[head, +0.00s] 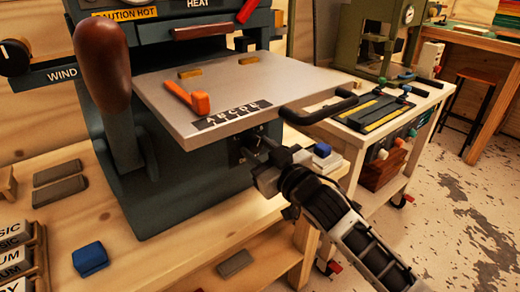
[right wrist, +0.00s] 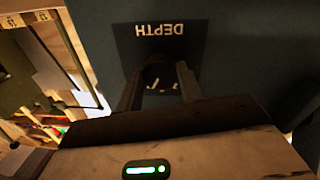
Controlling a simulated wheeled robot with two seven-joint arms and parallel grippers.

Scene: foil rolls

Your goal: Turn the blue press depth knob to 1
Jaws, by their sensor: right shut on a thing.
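The dark blue-grey press (head: 180,150) stands on a wooden bench, with a pale flat plate (head: 230,95) on its front. The dark depth knob (right wrist: 158,72) is on the press face in the right wrist view, beside a plate reading DEPTH (right wrist: 160,32), which appears upside down. My right gripper (head: 252,148) reaches under the front of the plate; its fingers are shut on the knob, one on each side. White marks show near the knob, but its setting is not readable. The knob is mostly hidden in the head view. My left gripper is not in view.
An orange lever (head: 188,97) and lettered strip (head: 231,115) are on the plate. A black handle (head: 318,110) juts out above my right arm. A blue block (head: 90,258) and grey bars lie on the bench (head: 150,262). A second table (head: 425,92) stands at right.

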